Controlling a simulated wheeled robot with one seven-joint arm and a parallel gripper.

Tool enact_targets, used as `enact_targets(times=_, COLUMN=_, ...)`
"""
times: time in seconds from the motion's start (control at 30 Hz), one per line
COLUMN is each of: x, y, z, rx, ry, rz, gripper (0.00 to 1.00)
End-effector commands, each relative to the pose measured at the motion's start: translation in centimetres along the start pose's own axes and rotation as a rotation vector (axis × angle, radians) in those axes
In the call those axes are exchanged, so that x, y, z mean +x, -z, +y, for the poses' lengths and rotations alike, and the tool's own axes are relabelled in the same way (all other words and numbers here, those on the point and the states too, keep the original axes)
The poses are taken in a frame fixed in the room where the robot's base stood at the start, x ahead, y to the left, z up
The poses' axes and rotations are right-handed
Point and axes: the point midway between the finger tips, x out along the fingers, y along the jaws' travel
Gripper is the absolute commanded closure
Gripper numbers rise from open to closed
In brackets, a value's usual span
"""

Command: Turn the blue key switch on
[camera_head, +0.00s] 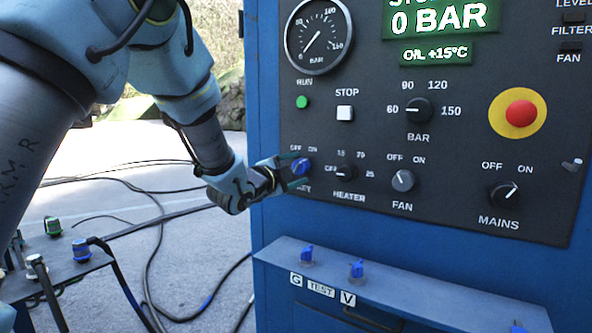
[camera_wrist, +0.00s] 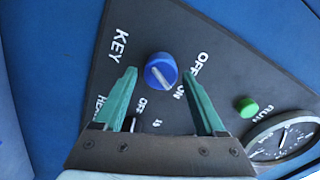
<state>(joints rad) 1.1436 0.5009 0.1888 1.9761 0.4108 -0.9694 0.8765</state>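The blue key switch (camera_head: 301,166) is a round knob at the left edge of the dark control panel, above the KEY label. In the wrist view, the blue key switch (camera_wrist: 156,66) has a pale line across its face, with one end toward the ON mark. My gripper (camera_head: 291,171) is at the switch. In the wrist view, the two green fingers of my gripper (camera_wrist: 159,75) are spread on either side of the knob, with a small gap showing on each side. In the head view, the fingers partly cover the knob and its label.
The heater knob (camera_head: 345,172) is close right of the key switch, with the fan knob (camera_head: 403,181) beyond. A green RUN button (camera_head: 302,102) and white STOP button (camera_head: 344,113) are above. A blue ledge (camera_head: 400,291) with blue knobs juts out below. Cables lie on the floor.

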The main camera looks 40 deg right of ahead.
Motion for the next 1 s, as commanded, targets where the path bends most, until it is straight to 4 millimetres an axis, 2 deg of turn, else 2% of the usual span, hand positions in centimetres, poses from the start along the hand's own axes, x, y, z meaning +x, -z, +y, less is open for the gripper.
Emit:
enact_targets(times=0.27, x=0.0, y=0.0, z=-0.1, rx=-0.001, ry=0.002, rz=0.0, gripper=0.19)
enact_targets(times=0.4, x=-0.7, y=0.0, z=-0.1, rx=-0.001, ry=0.003, rz=0.0, gripper=0.19)
enact_targets(times=0.57, x=-3.2, y=-0.1, z=0.1, rx=-0.001, ry=0.002, rz=-0.001, gripper=0.19)
enact_targets(times=0.8, x=-8.0, y=-0.1, z=0.1, rx=-0.001, ry=0.002, rz=-0.001, gripper=0.19)
enact_targets(times=1.0, x=-10.3, y=0.0, z=0.0, rx=-0.001, ry=0.001, rz=0.0, gripper=0.19)
